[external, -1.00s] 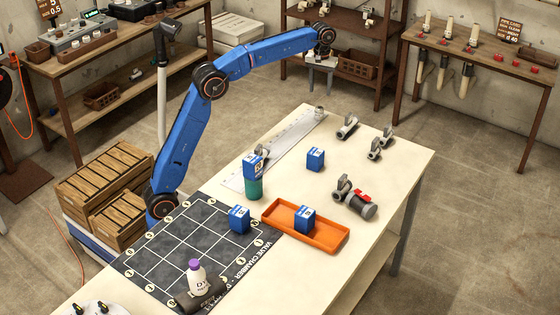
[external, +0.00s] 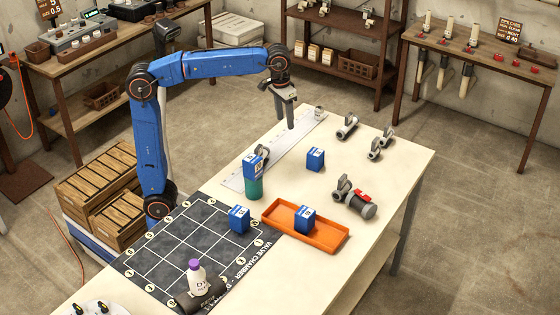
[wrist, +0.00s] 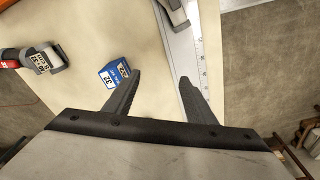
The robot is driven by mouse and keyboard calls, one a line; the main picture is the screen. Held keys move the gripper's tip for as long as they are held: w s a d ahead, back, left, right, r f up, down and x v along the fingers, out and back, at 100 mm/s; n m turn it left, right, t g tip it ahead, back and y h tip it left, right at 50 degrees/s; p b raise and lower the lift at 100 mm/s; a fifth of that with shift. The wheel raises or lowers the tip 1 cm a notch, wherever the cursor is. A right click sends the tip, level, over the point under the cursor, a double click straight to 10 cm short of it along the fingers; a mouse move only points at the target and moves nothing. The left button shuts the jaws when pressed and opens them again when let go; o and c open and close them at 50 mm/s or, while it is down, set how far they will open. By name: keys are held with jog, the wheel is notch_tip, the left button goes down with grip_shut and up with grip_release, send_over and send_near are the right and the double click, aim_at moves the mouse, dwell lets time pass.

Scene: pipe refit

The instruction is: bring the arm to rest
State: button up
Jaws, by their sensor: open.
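My arm is blue and bends up from its base beside the table, then reaches right. My gripper (external: 291,124) hangs pointing down over the far left part of the table, near the white ruler strip (external: 285,155). In the wrist view the two dark fingers (wrist: 160,88) are spread apart with nothing between them. The table top shows below them. The ruler strip (wrist: 190,60) runs beside the right finger, and a blue box (wrist: 114,73) lies beyond the left finger. The gripper appears above the table surface, touching nothing that I can see.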

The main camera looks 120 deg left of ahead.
jog(key=s+d+f+m, duration=0.2)
jog(key=s+d, duration=0.1)
jog(key=d, duration=0.4)
jog(key=s+d+f+m+t, duration=0.1)
jog(key=s+d+f+m, duration=0.2)
jog(key=d, duration=0.4)
jog(key=s+d+f+m, duration=0.1)
jog(key=s+d+f, duration=0.1)
jog(key=s+d, duration=0.3)
jog(key=s+d+f+m+t, duration=0.1)
jog(key=s+d+f+m, duration=0.2)
jog(key=d+f, duration=0.4)
jog(key=s+d+f+m+t+h, duration=0.1)
jog(key=s+d+f+m, duration=0.3)
jog(key=f, duration=0.4)
jog(key=s+d+t, duration=0.1)
jog(key=d, duration=0.1)
jog(key=shift+s+d+f, duration=0.35)
jog(key=shift+s+d, duration=0.05)
